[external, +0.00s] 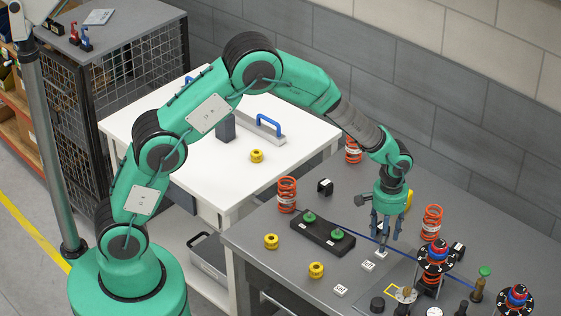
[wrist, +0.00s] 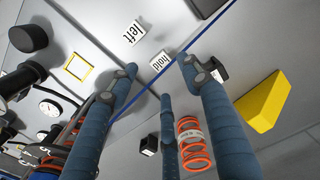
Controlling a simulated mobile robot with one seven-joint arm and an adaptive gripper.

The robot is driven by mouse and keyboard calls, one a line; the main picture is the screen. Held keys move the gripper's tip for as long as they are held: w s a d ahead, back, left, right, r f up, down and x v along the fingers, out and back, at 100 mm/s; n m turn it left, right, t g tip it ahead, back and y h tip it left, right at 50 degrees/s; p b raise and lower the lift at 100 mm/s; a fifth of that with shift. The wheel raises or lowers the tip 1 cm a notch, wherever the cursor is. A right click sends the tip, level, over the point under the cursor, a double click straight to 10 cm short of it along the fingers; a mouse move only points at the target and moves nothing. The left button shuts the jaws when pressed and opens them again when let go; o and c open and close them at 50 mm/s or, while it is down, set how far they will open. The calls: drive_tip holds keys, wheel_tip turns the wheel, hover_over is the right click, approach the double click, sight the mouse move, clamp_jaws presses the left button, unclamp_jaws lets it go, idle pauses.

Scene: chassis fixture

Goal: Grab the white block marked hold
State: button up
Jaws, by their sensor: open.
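The white block marked hold (wrist: 160,62) lies on the grey bench beside a blue line, and its label is readable in the wrist view. A white block marked left (wrist: 132,33) lies close to it. In the external view, a small white block by the blue line (external: 381,253) appears to be the hold block; its lettering is too small to read. My gripper (external: 385,238) points down just above it. In the wrist view, my gripper's blue fingers (wrist: 157,72) are spread and empty, with the hold block showing beyond their tips.
A yellow block (wrist: 262,102) and an orange spring (wrist: 192,145) stand near the fingers. A black fixture with green knobs (external: 322,236) is left of my gripper. Red-and-blue dial stacks (external: 436,255) stand to the right. A yellow square outline (wrist: 78,68) marks the bench.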

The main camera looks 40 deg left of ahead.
drive_tip(key=shift+f, duration=0.35)
drive_tip(key=shift+s+f+b, duration=0.1)
drive_tip(key=shift+f+b, duration=0.3)
drive_tip(key=shift+f, duration=2.2)
drive_tip(key=c, duration=1)
